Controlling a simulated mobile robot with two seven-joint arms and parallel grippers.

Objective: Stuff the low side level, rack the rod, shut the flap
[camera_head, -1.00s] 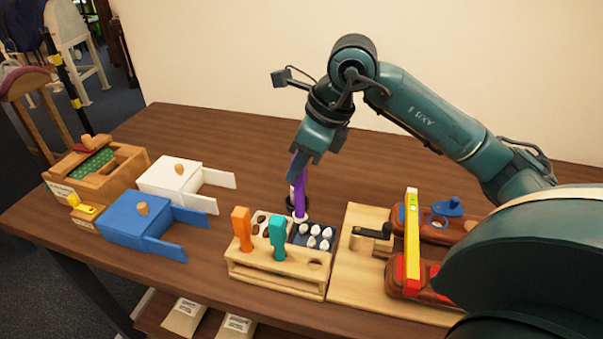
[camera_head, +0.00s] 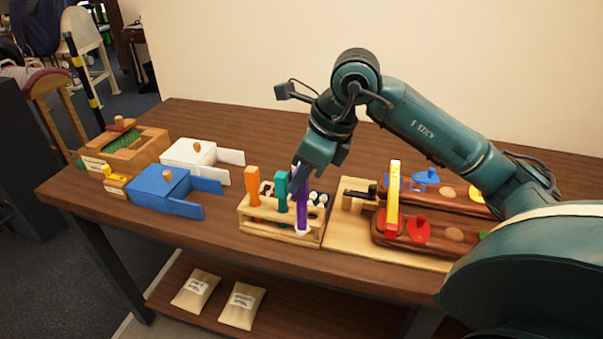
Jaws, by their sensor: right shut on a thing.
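My right gripper (camera_head: 303,182) is shut on the upper part of a purple rod (camera_head: 302,215). The rod stands upright at the right end of the wooden rack (camera_head: 262,228), its white tip low at the rack; I cannot tell if it is seated in the hole. An orange rod (camera_head: 253,186) and a teal rod (camera_head: 282,192) stand in the rack. A yellow, white and red bar (camera_head: 393,205) lies across two brown saddle panels (camera_head: 445,233). A red flap (camera_head: 418,229) and a blue flap (camera_head: 427,176) are on the panels. My left gripper is not in view.
A blue box (camera_head: 160,192), a white box (camera_head: 190,153) and a wooden box (camera_head: 140,150) stand at left. Two sacks (camera_head: 240,305) lie on the lower shelf.

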